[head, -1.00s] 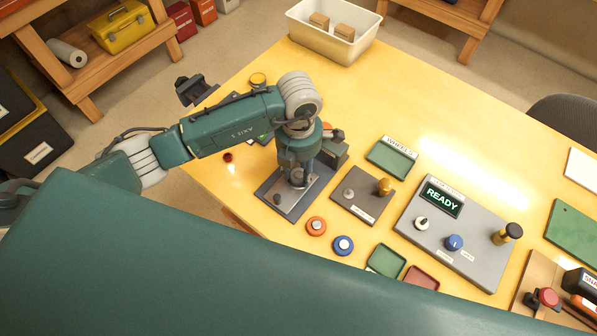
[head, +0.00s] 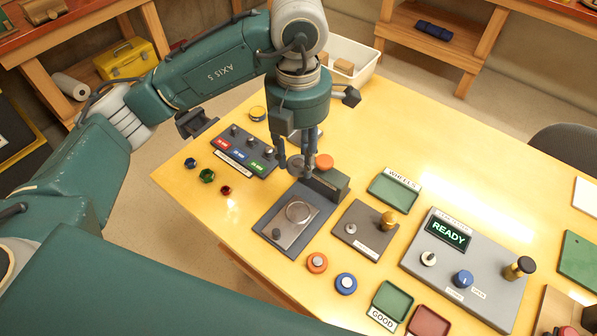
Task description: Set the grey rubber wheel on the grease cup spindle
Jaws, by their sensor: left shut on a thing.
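My right gripper is out of view.
An orange wheel (head: 317,263) and a blue wheel (head: 346,283) lie in front. A green tray (head: 392,188) lies behind the base plate. A console (head: 463,262) reading READY stands right.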

